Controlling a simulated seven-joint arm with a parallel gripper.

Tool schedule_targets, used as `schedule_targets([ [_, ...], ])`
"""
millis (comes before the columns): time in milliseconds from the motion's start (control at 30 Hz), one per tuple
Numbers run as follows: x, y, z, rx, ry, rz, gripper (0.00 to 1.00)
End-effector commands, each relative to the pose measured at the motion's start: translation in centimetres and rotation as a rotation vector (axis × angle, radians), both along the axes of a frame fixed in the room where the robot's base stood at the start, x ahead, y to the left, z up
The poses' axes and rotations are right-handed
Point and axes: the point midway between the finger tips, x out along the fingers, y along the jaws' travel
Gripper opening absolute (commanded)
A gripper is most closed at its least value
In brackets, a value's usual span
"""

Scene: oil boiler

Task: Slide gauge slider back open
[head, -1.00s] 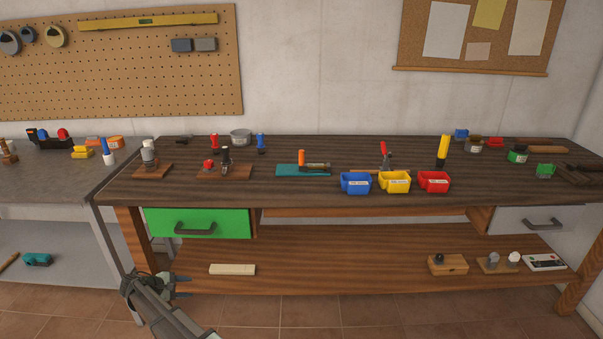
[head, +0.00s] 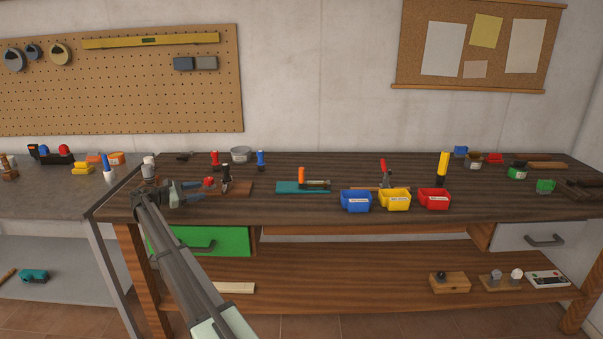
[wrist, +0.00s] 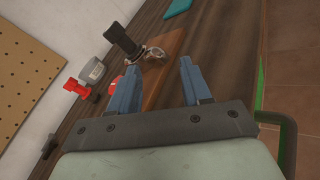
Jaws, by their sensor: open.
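No part is clearly recognisable as a gauge slider. A teal base (head: 288,187) lies mid-bench with an orange upright handle (head: 301,175) and a small dark and tan piece (head: 318,184) on it; whether this is the gauge is unclear. A corner of teal also shows at the top of the wrist view (wrist: 177,8). My gripper (head: 200,191) is open and empty over the bench's left front part, well left of the teal base. In the wrist view its two blue fingers (wrist: 158,82) are apart, with a brown wooden board beyond them.
The wooden board (head: 238,188) right of my gripper carries a black-handled clamp (head: 225,177) and a red knob (head: 209,182). Blue (head: 355,201), yellow (head: 395,200) and red (head: 434,199) bins stand along the front edge. A green drawer (head: 225,241) is below my gripper.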

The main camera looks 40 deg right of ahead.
Motion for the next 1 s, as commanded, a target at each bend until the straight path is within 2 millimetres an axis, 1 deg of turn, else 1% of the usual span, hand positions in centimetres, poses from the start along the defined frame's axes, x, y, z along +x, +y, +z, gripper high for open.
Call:
schedule_targets([
  [33, -0.7, -3.4, 0.2, -0.005, 0.047, -0.042, 0.48],
  [67, -1.2, -5.1, 0.3, -0.008, 0.076, -0.063, 0.48],
  [100, -2.0, -7.4, 0.4, -0.008, 0.118, -0.093, 0.48],
  [167, -3.2, -10.7, 0.7, -0.009, 0.177, -0.137, 0.48],
  [200, -4.1, -12.9, 0.8, -0.006, 0.216, -0.166, 0.48],
  [267, -5.4, -15.8, 1.1, -0.002, 0.270, -0.209, 0.48],
  [300, -6.2, -17.6, 1.2, 0.002, 0.304, -0.235, 0.48],
  [400, -8.1, -21.3, 1.5, 0.015, 0.376, -0.290, 0.48],
  [500, -9.6, -23.9, 1.7, 0.026, 0.426, -0.328, 0.48],
  [600, -10.6, -25.5, 1.8, 0.034, 0.460, -0.355, 0.48],
  [867, -11.8, -27.3, 1.9, 0.040, 0.481, -0.372, 0.48],
  [1000, -12.9, -28.8, 1.9, 0.040, 0.481, -0.372, 0.48],
])
